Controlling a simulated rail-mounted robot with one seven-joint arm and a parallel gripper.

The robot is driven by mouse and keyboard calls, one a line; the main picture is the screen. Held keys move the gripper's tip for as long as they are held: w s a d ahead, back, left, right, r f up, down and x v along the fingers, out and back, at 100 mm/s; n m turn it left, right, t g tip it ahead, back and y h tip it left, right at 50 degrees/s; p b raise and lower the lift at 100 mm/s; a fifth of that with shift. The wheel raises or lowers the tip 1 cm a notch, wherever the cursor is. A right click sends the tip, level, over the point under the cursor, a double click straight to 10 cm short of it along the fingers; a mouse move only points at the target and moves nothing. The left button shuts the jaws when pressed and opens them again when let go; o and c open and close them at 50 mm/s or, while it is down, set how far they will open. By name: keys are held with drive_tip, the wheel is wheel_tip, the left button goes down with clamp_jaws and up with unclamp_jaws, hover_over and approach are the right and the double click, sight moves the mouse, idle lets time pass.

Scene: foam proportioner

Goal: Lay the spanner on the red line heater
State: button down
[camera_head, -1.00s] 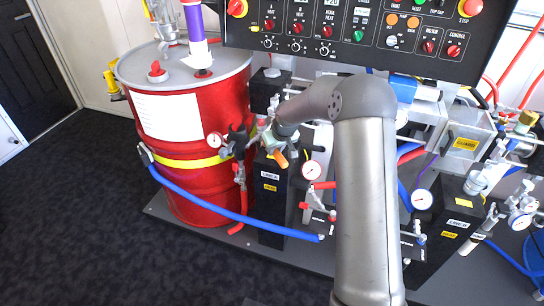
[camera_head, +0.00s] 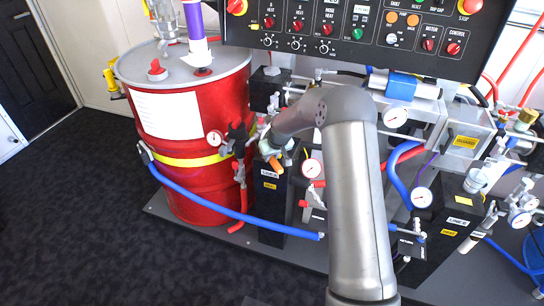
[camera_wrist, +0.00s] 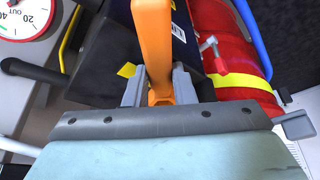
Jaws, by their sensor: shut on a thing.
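My gripper (camera_wrist: 157,92) is shut on an orange-handled tool, taken to be the spanner (camera_wrist: 155,45), which stretches away from the jaws in the wrist view. In the head view my gripper (camera_head: 272,150) holds it above a black upright box, and the orange part (camera_head: 276,161) shows just over the box's top. This box, a line heater (camera_head: 270,212), stands right of the red drum with a white and a yellow label. In the wrist view the black heater (camera_wrist: 105,60) lies behind the tool. I cannot tell whether they touch. The spanner's far end is not clear.
The red drum (camera_head: 185,190) stands close on the left, with a pressure gauge (camera_head: 215,138) and a blue hose (camera_head: 230,212). Another gauge (camera_head: 312,167) is just right of the heater. A second black labelled heater (camera_head: 447,228) stands far right. The control panel (camera_head: 350,30) hangs above.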

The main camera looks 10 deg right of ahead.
drive_tip(key=shift+s+f, duration=0.15)
drive_tip(key=shift+f, duration=0.4)
drive_tip(key=c, duration=1.2)
unclamp_jaws()
drive_tip(key=shift+d+f, duration=0.1)
drive_tip(key=shift+f, duration=0.05)
drive_tip(key=shift+s, duration=0.15)
drive_tip(key=shift+a, duration=0.3)
drive_tip(key=shift+r, duration=0.3)
drive_tip(key=w+v, duration=0.1)
drive_tip(key=v, duration=1.2)
drive_tip(key=s+r+m+g, duration=0.1)
drive_tip(key=s+r+g, duration=0.1)
drive_tip(key=s, duration=1.8)
drive_tip(key=s+r+m+g+h, duration=0.1)
drive_tip(key=s+r, duration=0.3)
drive_tip(key=s, duration=1.6)
drive_tip(key=shift+s+r+m+g, duration=0.3)
drive_tip(key=shift+m+g, duration=0.2)
drive_tip(key=shift+g, duration=0.2)
